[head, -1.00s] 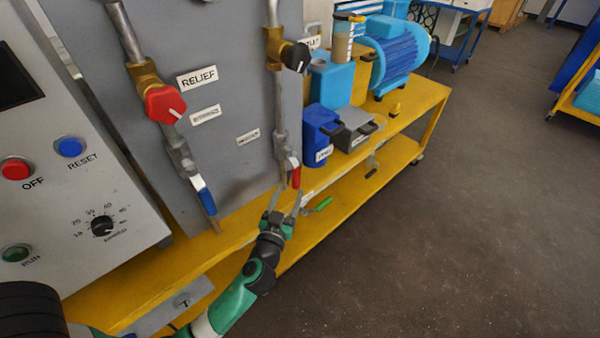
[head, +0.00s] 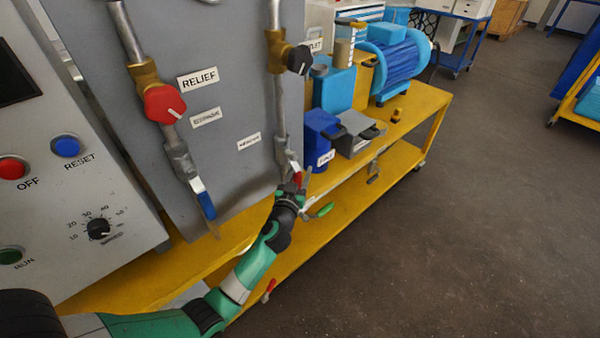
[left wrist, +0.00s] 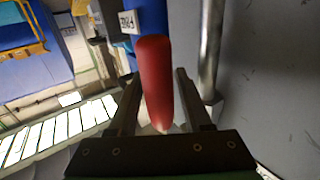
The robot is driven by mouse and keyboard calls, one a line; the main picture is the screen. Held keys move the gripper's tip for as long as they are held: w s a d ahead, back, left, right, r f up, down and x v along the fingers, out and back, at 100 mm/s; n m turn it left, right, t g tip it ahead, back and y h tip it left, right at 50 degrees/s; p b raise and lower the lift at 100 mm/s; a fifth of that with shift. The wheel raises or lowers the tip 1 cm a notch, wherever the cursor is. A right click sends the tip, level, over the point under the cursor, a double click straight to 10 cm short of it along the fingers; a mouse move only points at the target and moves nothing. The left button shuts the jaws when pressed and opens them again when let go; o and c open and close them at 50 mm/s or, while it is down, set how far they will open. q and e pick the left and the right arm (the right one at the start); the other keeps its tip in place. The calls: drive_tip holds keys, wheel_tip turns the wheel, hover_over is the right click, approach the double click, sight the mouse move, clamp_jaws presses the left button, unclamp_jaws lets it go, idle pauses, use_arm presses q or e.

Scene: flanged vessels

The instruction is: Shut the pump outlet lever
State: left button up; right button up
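A red-handled lever (head: 296,178) sits on the lower end of the right-hand pipe on the grey panel, partly hidden by my gripper in the head view. No readable label beside it confirms it as the pump outlet. My left gripper (head: 298,186) is at this lever. In the left wrist view the red handle (left wrist: 157,80) stands between the two fingers of my left gripper (left wrist: 160,95). The fingers are spread, with a gap showing on the right side of the handle. My right gripper is out of view.
A blue-handled lever (head: 205,205) hangs on the left pipe, below the red RELIEF knob (head: 165,103). A green handle (head: 322,210) sticks out just right of my gripper. A blue box (head: 320,135) and blue motor (head: 395,62) stand on the yellow bench (head: 425,100).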

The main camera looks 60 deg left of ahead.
use_arm(q)
clamp_jaws()
idle(1.2)
